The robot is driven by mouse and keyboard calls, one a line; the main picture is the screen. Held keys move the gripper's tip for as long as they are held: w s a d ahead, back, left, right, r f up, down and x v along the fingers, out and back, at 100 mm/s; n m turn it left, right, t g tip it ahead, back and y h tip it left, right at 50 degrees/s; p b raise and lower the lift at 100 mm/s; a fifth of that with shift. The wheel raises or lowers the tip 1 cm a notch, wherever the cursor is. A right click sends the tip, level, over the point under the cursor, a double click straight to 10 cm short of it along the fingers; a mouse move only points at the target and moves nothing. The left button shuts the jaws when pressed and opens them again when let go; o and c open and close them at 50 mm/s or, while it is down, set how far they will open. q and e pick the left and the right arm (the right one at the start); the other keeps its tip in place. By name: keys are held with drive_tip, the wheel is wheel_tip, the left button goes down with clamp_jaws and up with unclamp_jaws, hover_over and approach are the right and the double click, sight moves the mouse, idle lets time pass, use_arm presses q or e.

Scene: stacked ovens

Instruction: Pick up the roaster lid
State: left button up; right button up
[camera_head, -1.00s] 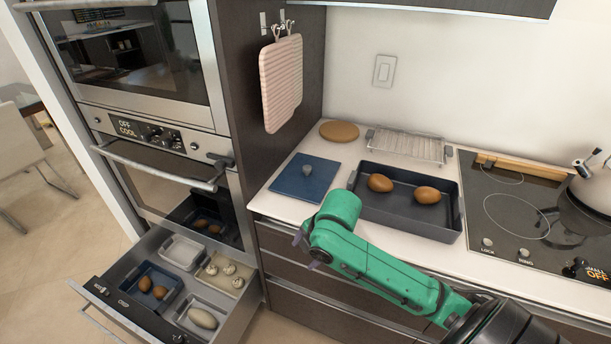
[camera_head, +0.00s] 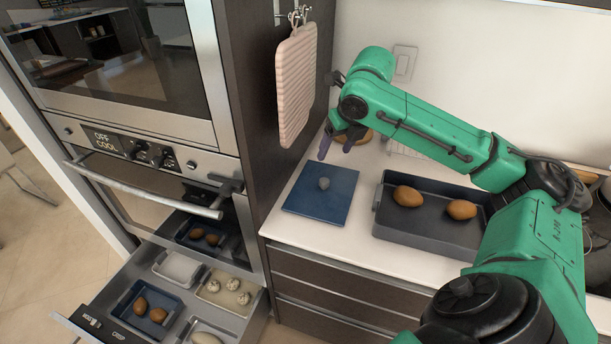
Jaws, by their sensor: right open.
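The roaster lid (camera_head: 309,201) is a flat, dark blue square with a round grey knob (camera_head: 323,184) on top. It lies on the white counter, left of the roaster. The roaster (camera_head: 402,236) is a dark rectangular pan with two brown potato-like items (camera_head: 407,196) in it. My right gripper (camera_head: 337,146) is open and empty, pointing down above the far edge of the lid, behind the knob and apart from it. My left gripper is out of view.
The tall oven cabinet's dark side panel (camera_head: 246,110) stands left of the lid, with a pink mitt (camera_head: 296,85) hanging from it. A drawer with several trays (camera_head: 124,305) is pulled open below the oven. A round brown item and a wire rack lie partly behind my arm.

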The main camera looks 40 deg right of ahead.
drive_tip(key=w, duration=0.1)
drive_tip(key=p, duration=0.1)
approach(325, 180)
wheel_tip(325, 180, down, 2)
drive_tip(key=x, duration=0.3)
drive_tip(key=p+x, duration=0.1)
drive_tip(key=x, duration=0.2)
drive_tip(key=shift+w, duration=0.4)
drive_tip(key=shift+f, duration=0.25)
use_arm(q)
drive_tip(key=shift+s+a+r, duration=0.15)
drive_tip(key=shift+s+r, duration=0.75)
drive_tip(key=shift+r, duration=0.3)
use_arm(e)
clamp_jaws()
